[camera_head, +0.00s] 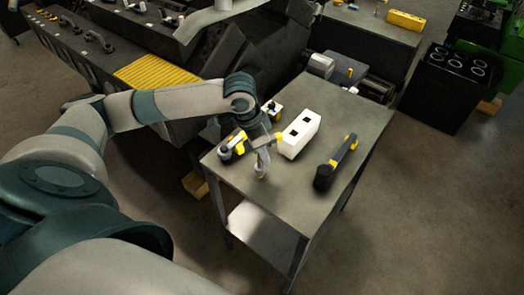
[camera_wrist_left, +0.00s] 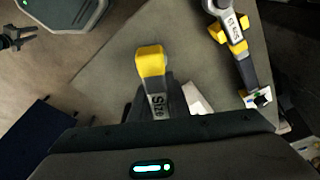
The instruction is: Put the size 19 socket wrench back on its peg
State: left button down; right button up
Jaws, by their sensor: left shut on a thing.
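My left gripper (camera_head: 264,142) is above the near left part of the grey table. It is shut on a socket wrench (camera_wrist_left: 158,100), which has a yellow end and a "Size" label whose number I cannot read. In the head view the held wrench (camera_head: 261,163) hangs below the gripper, its lower end near the tabletop; I cannot tell whether it touches. Left of it is another wrench (camera_head: 226,151) with yellow parts, also labelled "Size" in the left wrist view (camera_wrist_left: 239,47). I cannot clearly make out an empty peg. My right gripper is not in view.
A white block (camera_head: 299,133) with dark openings stands right of my gripper on the table (camera_head: 290,190). A black and yellow mallet (camera_head: 337,160) lies farther right. The near part of the tabletop is clear. Engine blocks (camera_head: 452,85) stand behind.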

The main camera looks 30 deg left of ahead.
pick_arm(q)
jog(key=shift+f, duration=0.15)
jog(key=shift+x, duration=0.95)
jog(key=c, duration=1)
grip_release()
jog(key=shift+s+a+f, duration=0.1)
jog(key=shift+s, duration=0.15)
jog(key=shift+c, duration=0.2)
jog(key=shift+r+p, duration=0.3)
jog(key=shift+r, duration=0.2)
jog(key=p+v, duration=0.1)
jog(key=p, duration=0.1)
jog(key=p+v, duration=0.2)
jog(key=w+p+v, duration=0.1)
jog(key=p+v, duration=0.1)
jog(key=shift+d+r, duration=0.3)
jog(key=shift+r, duration=0.05)
jog(key=shift+w+p+v, duration=0.1)
jog(key=shift+p+v, duration=0.4)
jog(key=shift+v, duration=0.1)
jog(key=shift+w+p+v, duration=0.15)
jog(key=shift+p+v, duration=0.35)
jog(key=shift+v, duration=0.1)
jog(key=shift+d, duration=0.15)
